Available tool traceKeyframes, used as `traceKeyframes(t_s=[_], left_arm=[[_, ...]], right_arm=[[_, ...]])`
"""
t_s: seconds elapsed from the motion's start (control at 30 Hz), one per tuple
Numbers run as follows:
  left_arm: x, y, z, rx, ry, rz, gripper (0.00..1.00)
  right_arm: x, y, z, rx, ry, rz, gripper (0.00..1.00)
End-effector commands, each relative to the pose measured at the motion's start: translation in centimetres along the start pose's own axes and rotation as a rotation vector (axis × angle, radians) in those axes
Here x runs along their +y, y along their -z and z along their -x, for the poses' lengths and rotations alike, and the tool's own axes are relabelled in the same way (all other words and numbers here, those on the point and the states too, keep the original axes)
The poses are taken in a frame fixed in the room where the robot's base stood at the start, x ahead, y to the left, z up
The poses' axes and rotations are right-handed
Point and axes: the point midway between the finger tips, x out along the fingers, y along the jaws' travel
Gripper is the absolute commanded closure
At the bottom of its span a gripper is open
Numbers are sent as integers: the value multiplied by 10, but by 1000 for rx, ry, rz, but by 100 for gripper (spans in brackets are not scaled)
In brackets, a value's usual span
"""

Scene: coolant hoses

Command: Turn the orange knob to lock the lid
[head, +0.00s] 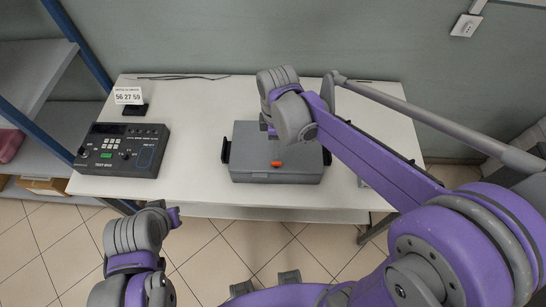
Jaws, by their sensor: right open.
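A grey case (248,160) with a closed-looking lid sits on the white table, with black parts on its left and right sides. The small orange knob (277,164) is on the case near its front edge. My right gripper (268,130) is open over the back part of the case, behind the knob and apart from it in the picture. My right wrist hides part of the case's back and most of that gripper. My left gripper (175,217) is low at the left, in front of the table and away from the case; its fingers are not clear.
The white table (200,110) has free room around the case. A black test box (122,148) with buttons stands at the left, with a small number display (129,96) behind it. A shelf rack (30,75) stands at the far left. A grey rail crosses the right side.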

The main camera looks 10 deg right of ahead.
Motion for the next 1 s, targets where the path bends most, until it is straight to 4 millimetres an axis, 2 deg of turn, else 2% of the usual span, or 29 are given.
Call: traceKeyframes(t_s=[0.2, 0.4, 0.6, 0.87, 1.0], left_arm=[[0, -5, -4, -5, 0, 0, 100], [0, -8, -7, -8, 0, 0, 100], [0, -9, -8, -9, 0, 0, 100], [0, -9, -7, -9, 0, 0, 100], [0, -9, -7, -9, 0, 0, 100]], right_arm=[[0, 0, -45, 0, 0, -2, 57], [0, 0, -76, 0, -1, -3, 57], [0, 0, -88, 1, -2, -3, 57], [0, 0, -89, 1, -2, -3, 57], [0, 0, -89, 1, -2, -3, 81]])
